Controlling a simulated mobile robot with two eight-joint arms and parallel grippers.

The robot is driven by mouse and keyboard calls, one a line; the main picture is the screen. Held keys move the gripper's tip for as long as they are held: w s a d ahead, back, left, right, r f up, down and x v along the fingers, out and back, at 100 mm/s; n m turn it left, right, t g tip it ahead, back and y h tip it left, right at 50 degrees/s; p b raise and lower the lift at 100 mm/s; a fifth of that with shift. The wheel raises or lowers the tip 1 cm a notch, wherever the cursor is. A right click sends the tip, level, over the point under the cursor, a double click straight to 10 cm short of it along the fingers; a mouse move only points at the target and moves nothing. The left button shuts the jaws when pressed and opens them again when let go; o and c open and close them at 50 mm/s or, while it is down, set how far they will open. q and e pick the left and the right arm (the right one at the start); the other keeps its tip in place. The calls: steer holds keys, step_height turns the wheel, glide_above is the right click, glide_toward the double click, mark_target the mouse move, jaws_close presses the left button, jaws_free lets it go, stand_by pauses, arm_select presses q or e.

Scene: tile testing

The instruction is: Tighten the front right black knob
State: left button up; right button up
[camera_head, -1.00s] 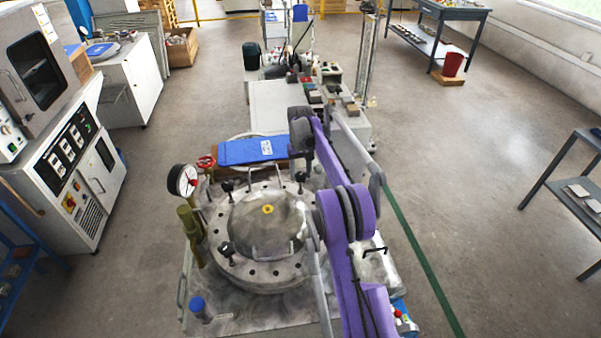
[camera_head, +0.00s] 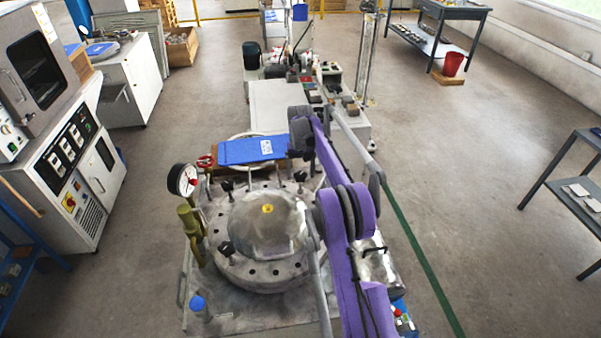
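A round grey metal vessel (camera_head: 268,275) with a domed lid (camera_head: 262,235) stands in front of me. Black knobs show on its rim at the back left (camera_head: 227,186), back right (camera_head: 300,177) and front left (camera_head: 226,248). The front right knob does not show; my purple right arm covers that side of the rim. The dark end of my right arm, with the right gripper (camera_head: 300,148), is beyond the back right of the lid. Its fingers cannot be made out, nor whether they hold anything. My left gripper is out of view.
A pressure gauge (camera_head: 183,180) and brass valve (camera_head: 190,222) stand left of the vessel. A blue clipboard (camera_head: 252,151) lies behind it. A blue-capped post (camera_head: 198,304) is at the front left. Open floor (camera_head: 470,180) lies to the right.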

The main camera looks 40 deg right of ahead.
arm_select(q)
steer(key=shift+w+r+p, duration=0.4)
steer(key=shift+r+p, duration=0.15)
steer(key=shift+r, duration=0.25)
arm_select(e)
step_height(320, 180, up, 11)
steer(key=s+a+r+n+t, duration=0.1)
steer(key=s+a+r, duration=0.1)
steer(key=s+a, duration=0.35)
steer(key=s+a+r+n+t, duration=0.1)
steer(key=s+a+r, duration=0.15)
steer(key=a, duration=0.55)
steer(key=s+a+r+n+t, duration=0.1)
steer(key=s+a+r, duration=0.15)
steer(key=a, duration=0.35)
steer(key=s+a+f+n+t, duration=0.1)
steer(key=s+a+f, duration=0.4)
steer(key=s, duration=0.5)
steer(key=s+a+f+n+t, duration=0.1)
steer(key=s+a+f, duration=0.5)
steer(key=s, duration=0.5)
steer(key=shift+a+n+t, duration=0.4)
steer(key=shift+a, duration=0.25)
